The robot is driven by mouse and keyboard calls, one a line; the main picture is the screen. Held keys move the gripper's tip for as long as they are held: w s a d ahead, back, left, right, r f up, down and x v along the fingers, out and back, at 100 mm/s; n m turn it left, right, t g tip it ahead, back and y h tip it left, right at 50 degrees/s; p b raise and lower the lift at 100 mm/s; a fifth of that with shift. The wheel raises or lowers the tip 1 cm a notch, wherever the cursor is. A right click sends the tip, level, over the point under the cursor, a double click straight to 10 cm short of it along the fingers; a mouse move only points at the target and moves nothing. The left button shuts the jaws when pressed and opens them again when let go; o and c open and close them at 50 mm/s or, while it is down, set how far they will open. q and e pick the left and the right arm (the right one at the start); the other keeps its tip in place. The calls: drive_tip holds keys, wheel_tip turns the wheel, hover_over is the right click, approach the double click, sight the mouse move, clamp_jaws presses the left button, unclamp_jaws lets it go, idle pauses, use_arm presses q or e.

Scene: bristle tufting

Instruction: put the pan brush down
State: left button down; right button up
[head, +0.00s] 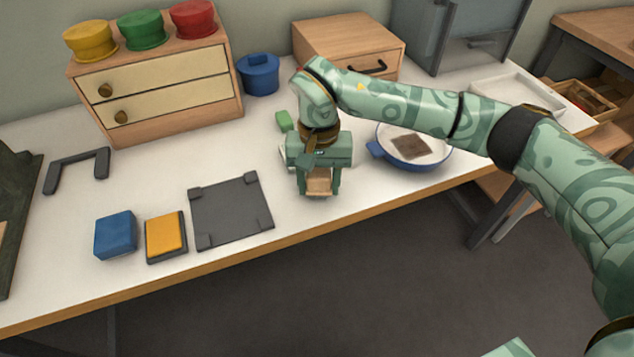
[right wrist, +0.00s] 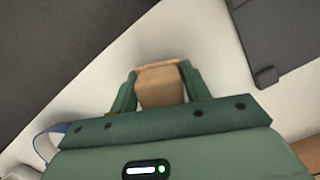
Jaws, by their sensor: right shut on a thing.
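The pan brush shows as a light wooden block (head: 318,184) between the fingers of my right gripper (head: 319,186). In the right wrist view the wooden block (right wrist: 161,86) sits between the two green fingers (right wrist: 161,90), which are shut on it. The gripper points down, low over the white table near its front edge, between the dark square plate and the blue pan. Any bristles are hidden, and I cannot tell whether the brush touches the table. My left gripper is not in view.
The dark plate (head: 231,212) with raised corners lies left of the gripper. A blue pan (head: 415,163) holding a brown square is right. A blue block (head: 116,236), yellow pad (head: 165,237) and dark bracket (head: 78,168) lie left. A small green object (head: 284,121) is behind.

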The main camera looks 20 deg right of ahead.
drive_tip(key=shift+r, duration=0.1)
drive_tip(key=o, duration=0.9)
drive_tip(key=r+p, duration=0.1)
drive_tip(key=r, duration=0.3)
drive_tip(key=w+r+p, duration=0.1)
drive_tip(key=r, duration=0.3)
drive_tip(key=r+p, duration=0.2)
drive_tip(key=r, duration=0.2)
drive_tip(key=shift+w+d, duration=0.25)
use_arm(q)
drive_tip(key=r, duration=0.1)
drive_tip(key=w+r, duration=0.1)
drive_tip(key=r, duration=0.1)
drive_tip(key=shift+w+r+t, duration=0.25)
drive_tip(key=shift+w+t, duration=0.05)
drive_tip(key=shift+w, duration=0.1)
use_arm(e)
drive_tip(key=shift+f, duration=0.1)
